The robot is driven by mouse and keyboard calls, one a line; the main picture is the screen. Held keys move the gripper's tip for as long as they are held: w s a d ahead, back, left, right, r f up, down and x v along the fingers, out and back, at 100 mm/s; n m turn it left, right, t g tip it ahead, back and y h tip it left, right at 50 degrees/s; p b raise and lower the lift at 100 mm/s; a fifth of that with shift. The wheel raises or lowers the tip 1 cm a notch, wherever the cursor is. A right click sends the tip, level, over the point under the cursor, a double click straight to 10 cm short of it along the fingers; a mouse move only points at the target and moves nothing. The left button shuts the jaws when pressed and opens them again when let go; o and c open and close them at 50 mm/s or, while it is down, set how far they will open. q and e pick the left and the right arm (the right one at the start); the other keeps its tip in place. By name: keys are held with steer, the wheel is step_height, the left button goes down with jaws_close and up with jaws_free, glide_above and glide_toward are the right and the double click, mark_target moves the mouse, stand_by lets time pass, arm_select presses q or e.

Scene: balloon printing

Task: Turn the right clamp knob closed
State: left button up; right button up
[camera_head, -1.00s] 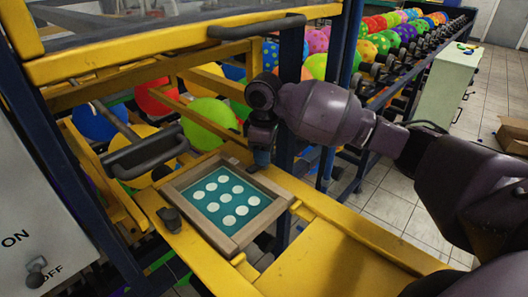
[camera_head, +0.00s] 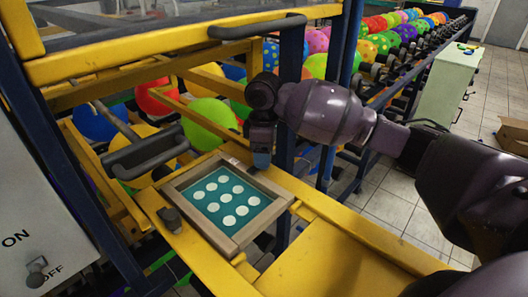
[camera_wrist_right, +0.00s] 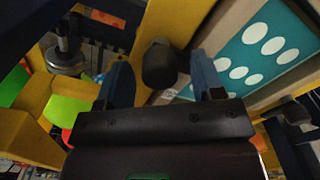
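My right gripper (camera_head: 262,160) points down at the far right corner of the wooden print frame (camera_head: 183,193), and it hides the right clamp knob in the head view. In the right wrist view the dark, rounded right clamp knob (camera_wrist_right: 159,65) stands between the two blue fingers of my right gripper (camera_wrist_right: 162,78). The fingers are apart, with a visible gap on each side of the knob. The teal screen with white ovals (camera_head: 226,200) lies inside the frame. The other clamp knob (camera_head: 170,218) is at the frame's left side. My left gripper is not in view.
The frame rests on a yellow machine beam (camera_head: 330,250). A blue post (camera_head: 288,120) stands close behind my right gripper. A dark handle (camera_head: 145,155) is left of the frame. Colourful balloons (camera_head: 208,120) fill the racks behind. A control box (camera_head: 35,215) is at the left.

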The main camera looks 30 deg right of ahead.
step_height(320, 180, up, 10)
steer(key=shift+f+b, duration=0.2)
steer(key=shift+b, duration=0.2)
steer(key=shift+r, duration=0.6)
steer(key=shift+d+f, duration=0.1)
